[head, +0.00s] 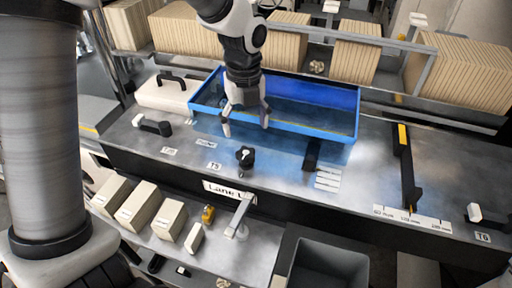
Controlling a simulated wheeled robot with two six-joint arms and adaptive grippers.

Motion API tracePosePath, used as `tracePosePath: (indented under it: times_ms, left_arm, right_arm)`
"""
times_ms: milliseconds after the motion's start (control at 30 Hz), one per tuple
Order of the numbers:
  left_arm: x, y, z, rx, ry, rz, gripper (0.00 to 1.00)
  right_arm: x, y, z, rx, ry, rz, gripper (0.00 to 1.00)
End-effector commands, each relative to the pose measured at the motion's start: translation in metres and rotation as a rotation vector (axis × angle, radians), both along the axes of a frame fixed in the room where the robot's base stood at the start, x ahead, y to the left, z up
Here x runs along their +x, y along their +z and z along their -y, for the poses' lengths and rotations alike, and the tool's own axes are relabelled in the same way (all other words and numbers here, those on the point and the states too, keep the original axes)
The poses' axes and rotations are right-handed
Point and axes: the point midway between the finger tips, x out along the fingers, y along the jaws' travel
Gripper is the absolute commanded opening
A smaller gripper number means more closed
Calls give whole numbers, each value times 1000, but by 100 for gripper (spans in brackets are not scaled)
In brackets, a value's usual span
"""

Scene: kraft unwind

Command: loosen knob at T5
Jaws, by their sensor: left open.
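The black knob (245,156) stands on the metal bench top, just right of the label T5 (214,166). It has a lobed black head with a pale spot in its middle. My left gripper (246,128) points downward above and behind the knob, with its two pale fingers spread apart and nothing between them. The fingertips appear apart from the knob in the picture. My right gripper does not show.
A blue tray (318,131) lies behind the gripper. A black lever (407,170) with a yellow mark stands at right by a printed scale (412,218). A white-tipped handle (152,124) is at left.

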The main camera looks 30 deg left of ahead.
Motion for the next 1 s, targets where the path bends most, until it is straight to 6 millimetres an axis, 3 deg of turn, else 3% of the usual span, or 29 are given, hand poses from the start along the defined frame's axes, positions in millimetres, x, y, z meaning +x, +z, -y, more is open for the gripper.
tracePosePath:
  times_ms: [167,433,733,767,900,933,1000]
  left_arm:
    - [-1,-19,0,0,-2,-4,76]
    - [-1,-68,0,-1,0,-3,76]
    - [-1,-77,0,-1,0,0,76]
    - [-1,-77,0,-1,0,0,73]
    - [-1,-77,0,-1,0,0,23]
    - [-1,-77,0,-1,0,0,16]
    - [-1,-77,0,-1,0,0,16]
  right_arm:
    - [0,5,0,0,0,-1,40]
    - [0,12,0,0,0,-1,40]
    - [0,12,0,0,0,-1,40]
    - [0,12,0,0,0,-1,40]
    - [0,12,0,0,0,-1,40]
    - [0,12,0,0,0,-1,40]
    - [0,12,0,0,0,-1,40]
